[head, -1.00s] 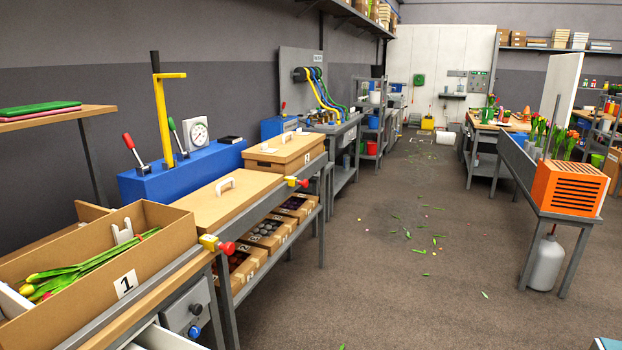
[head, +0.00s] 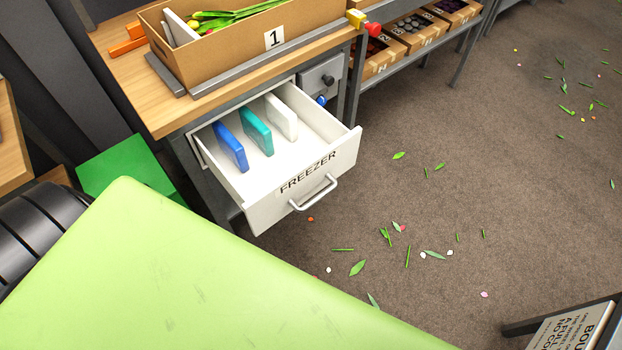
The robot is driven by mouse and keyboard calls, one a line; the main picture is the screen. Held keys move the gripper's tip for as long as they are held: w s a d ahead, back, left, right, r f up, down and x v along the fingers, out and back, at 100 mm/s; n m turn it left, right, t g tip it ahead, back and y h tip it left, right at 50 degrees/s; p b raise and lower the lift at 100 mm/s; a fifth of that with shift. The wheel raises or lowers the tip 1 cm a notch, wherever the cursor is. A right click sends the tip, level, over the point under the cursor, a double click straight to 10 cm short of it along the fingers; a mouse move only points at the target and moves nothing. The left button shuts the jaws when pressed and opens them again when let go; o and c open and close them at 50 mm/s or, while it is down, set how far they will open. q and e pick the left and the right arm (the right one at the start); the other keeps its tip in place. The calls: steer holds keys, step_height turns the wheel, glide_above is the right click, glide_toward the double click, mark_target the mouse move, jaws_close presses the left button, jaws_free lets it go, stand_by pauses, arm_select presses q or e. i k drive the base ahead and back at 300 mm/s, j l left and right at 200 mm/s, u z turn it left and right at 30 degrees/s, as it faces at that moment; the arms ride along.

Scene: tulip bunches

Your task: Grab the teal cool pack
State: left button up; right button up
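The teal cool pack (head: 257,131) stands upright in the open white freezer drawer (head: 305,183), in the middle of a row of three. A blue pack (head: 230,146) stands to its left and a white pack (head: 281,117) to its right, with gaps between them. The drawer is pulled out below the bench and its handle (head: 315,192) faces the lower right. Neither of my grippers shows in the head view.
A cardboard box marked 1 (head: 274,39) with tulips stands on the wooden bench (head: 150,98) above the drawer. A large light green surface (head: 180,275) fills the lower left. A sign (head: 575,330) is at the lower right. The floor right of the drawer is open, with scattered leaves.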

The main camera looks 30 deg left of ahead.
mark_target(253, 126)
steer(key=u, duration=1.3)
